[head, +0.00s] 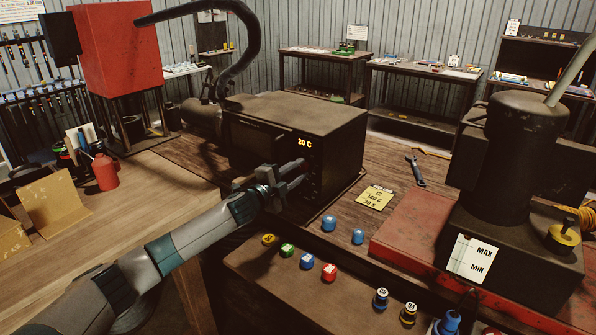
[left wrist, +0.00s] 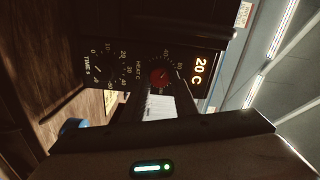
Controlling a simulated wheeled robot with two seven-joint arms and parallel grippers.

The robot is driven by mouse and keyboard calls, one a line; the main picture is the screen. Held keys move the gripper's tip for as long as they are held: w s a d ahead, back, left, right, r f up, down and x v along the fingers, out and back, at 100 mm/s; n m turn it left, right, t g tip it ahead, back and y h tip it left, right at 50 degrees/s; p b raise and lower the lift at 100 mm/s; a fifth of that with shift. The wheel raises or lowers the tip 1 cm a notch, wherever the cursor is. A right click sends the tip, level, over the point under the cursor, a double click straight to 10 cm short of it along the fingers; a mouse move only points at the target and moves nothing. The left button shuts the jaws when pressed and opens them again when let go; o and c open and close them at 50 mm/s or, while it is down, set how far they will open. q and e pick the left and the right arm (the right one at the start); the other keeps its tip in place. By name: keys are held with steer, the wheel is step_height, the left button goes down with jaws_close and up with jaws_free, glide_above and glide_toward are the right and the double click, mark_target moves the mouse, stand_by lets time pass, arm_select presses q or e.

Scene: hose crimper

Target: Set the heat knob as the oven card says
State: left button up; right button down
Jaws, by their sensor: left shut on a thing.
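The dark oven (head: 295,130) stands on the bench with a lit display (head: 304,142); in the left wrist view the display (left wrist: 199,72) reads 20 C. The red heat knob (left wrist: 160,77) is in the middle of its numbered dial, marked HEAT C. My left gripper (head: 300,183) is at the oven's front panel and shut on the heat knob, which it partly hides in the wrist view. The time dial (left wrist: 97,72) is beside it. The yellow oven card (head: 375,197) lies on the bench to the right; its lines look like 140 C and 30 S. My right gripper is not in view.
Several coloured caps, such as a red one (head: 329,272), stand on the front ledge. A dark press (head: 510,160) with a MAX/MIN label (head: 472,259) is on the right. A wrench (head: 415,171) lies behind the card.

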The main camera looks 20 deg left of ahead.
arm_select(q)
steer(key=m, duration=0.6)
steer(key=shift+f+m+p, duration=0.2)
steer(key=shift+m+p, duration=0.1)
steer(key=m, duration=0.6)
steer(key=shift+p, duration=0.4)
steer(key=m+p, duration=0.1)
steer(key=m, duration=0.4)
steer(key=shift+a+f+m, duration=0.1)
steer(key=shift+m, duration=0.2)
steer(key=m+p, duration=0.1)
steer(key=m, duration=0.3)
steer(key=shift+f+m, duration=0.1)
steer(key=shift+m, duration=0.2)
steer(key=o, duration=1)
steer(key=shift+a, duration=0.1)
